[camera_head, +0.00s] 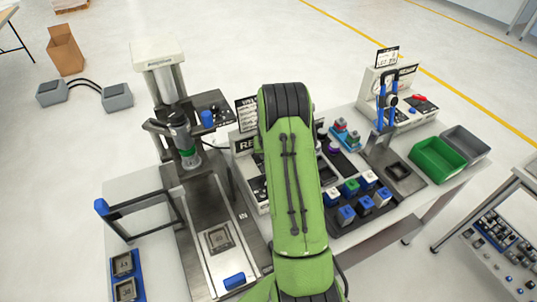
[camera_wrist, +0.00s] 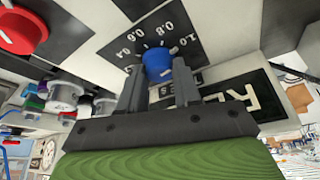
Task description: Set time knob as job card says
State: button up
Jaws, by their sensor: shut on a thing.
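In the wrist view, a blue knob (camera_wrist: 157,62) sits on a black dial plate (camera_wrist: 178,28) with white marks; 0.4, 0.6, 0.8 and 1.0 are readable. My gripper (camera_wrist: 158,78) has one dark finger on each side of the knob and is shut on it. The knob's pointer is too small to read. In the head view, my green arm hides the gripper and most of the white panel box (camera_head: 245,146) marked "RE". A printed card (camera_head: 246,112) stands above that box, partly covered and too small to read.
A steel press (camera_head: 172,90) stands left of the box. A second card (camera_head: 387,57) tops another machine at the right. A green bin (camera_head: 435,158) sits near the table's right end.

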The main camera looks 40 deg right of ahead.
jog(key=n+t+y+b, duration=0.1)
jog(key=n+b, duration=0.2)
jog(key=n, duration=0.1)
jog(key=shift+d+f, duration=0.1)
jog(key=shift+d, duration=0.05)
jog(key=shift+n+y+b, duration=0.65)
jog(key=shift+n+y, duration=0.15)
jog(key=shift+n, duration=0.8)
jog(key=o, duration=1.1)
jog(key=shift+s, duration=0.1)
jog(key=shift+c, duration=0.2)
jog(key=shift+r, duration=0.25)
jog(key=v, duration=1.5)
jog(key=shift+s+r+p, duration=0.2)
jog(key=shift+r+p, duration=0.05)
jog(key=shift+p, duration=0.05)
jog(key=shift+d, duration=0.1)
